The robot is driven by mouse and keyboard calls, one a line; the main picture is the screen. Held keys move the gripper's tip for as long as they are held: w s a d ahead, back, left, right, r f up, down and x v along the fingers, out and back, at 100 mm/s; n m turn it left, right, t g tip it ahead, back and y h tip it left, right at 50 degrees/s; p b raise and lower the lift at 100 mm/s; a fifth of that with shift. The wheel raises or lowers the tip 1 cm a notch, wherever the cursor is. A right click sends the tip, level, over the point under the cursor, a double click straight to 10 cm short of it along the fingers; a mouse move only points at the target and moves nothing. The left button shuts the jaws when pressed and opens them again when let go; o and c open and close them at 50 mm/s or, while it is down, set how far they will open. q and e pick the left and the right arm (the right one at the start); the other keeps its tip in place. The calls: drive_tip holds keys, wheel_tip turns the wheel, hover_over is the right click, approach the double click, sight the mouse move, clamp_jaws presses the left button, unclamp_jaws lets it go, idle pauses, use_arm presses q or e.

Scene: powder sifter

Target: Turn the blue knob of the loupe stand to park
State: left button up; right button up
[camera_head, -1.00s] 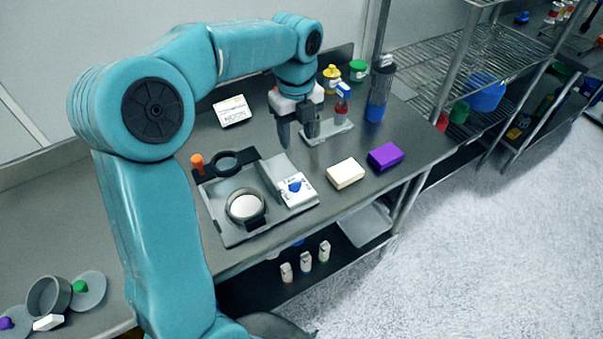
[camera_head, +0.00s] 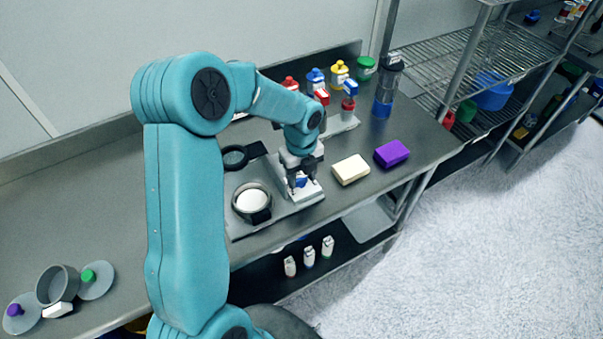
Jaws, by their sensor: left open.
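The blue knob (camera_head: 300,181) sits on the white dial plate (camera_head: 312,194) at the right of the grey loupe stand (camera_head: 240,228). My left gripper (camera_head: 301,190) is open, pointing down right over the knob, with its fingers on either side of it. Whether the fingers touch the knob cannot be told. The fingers hide much of the knob and the plate's markings. The stand's round dish (camera_head: 251,200) with a white disc and its dark loupe ring (camera_head: 235,158) show left of the gripper. My right gripper is not in view.
A cream block (camera_head: 351,170) and a purple block (camera_head: 392,153) lie right of the stand. Several capped bottles (camera_head: 340,73) and a dark cylinder (camera_head: 386,88) stand at the back. A grey pot (camera_head: 57,285) and lids stand at the left front.

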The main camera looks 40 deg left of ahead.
use_arm(q)
drive_tip(key=shift+s+a, duration=0.1)
drive_tip(key=c, duration=0.8)
drive_tip(key=shift+o, duration=0.2)
